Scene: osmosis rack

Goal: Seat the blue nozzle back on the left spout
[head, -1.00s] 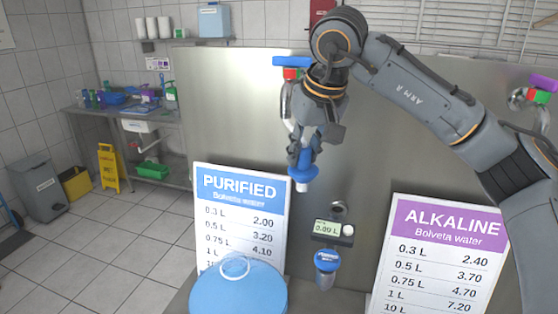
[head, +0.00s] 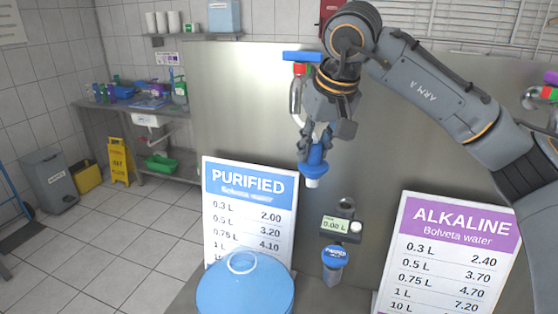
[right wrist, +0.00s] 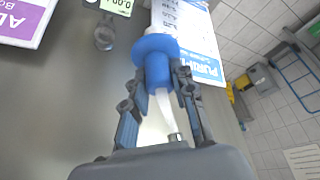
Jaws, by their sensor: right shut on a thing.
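The blue nozzle (head: 313,167), with a white lower end, is held upright by my right gripper (head: 316,140), which is shut on it. The left spout (head: 296,95) is a curved metal pipe under a blue lever handle (head: 303,56). The nozzle hangs just below and right of the spout in the head view; my gripper hides whether they touch. In the right wrist view the nozzle (right wrist: 155,62) sits between both fingers, and a pale tapered piece with a metal end shows between them; I cannot tell what it is. My left gripper is not in view.
A blue bottle (head: 245,290) stands below, in front of the PURIFIED sign (head: 250,215). A small meter (head: 341,228) with a blue-capped fitting (head: 334,258) is right of it. The ALKALINE sign (head: 440,250) stands further right. The steel panel (head: 230,100) is close behind.

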